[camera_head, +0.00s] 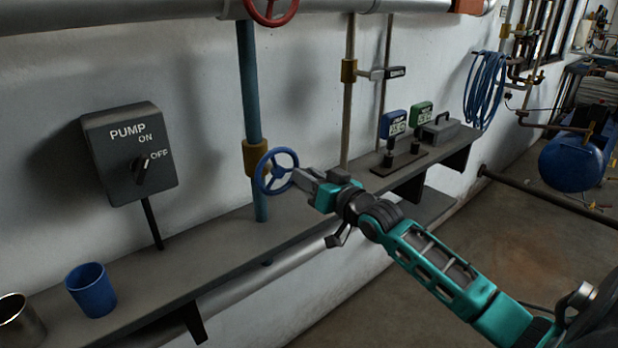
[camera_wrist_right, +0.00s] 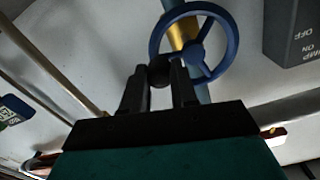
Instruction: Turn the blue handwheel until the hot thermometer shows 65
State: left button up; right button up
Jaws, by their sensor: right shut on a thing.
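The blue handwheel (camera_head: 277,171) sits on a brass valve on the vertical blue pipe. My right gripper (camera_head: 298,180) is at the wheel's right side, shut on it. In the right wrist view the fingers (camera_wrist_right: 158,82) close at the lower left rim of the blue handwheel (camera_wrist_right: 232,42). Two small digital meters stand on the shelf, one blue (camera_head: 393,124) and one green (camera_head: 421,114); their readings are too small to read, and I cannot tell which is the hot thermometer. My left gripper is not in view.
A dark pump switch box (camera_head: 128,150) is on the wall to the left. A blue cup (camera_head: 90,289) and a metal cup (camera_head: 20,322) stand on the shelf (camera_head: 190,262). A red handwheel (camera_head: 270,18) is above.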

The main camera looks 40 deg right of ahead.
grip_shut()
jog(key=shift+r+n+p, duration=0.55)
jog(key=shift+n+p, duration=0.25)
jog(key=shift+p, duration=0.2)
jog(key=shift+n+p, duration=0.35)
jog(key=shift+n, duration=0.45)
jog(key=o, duration=0.6)
grip_release()
jog(key=s+d, duration=0.1)
jog(key=s, duration=1.2)
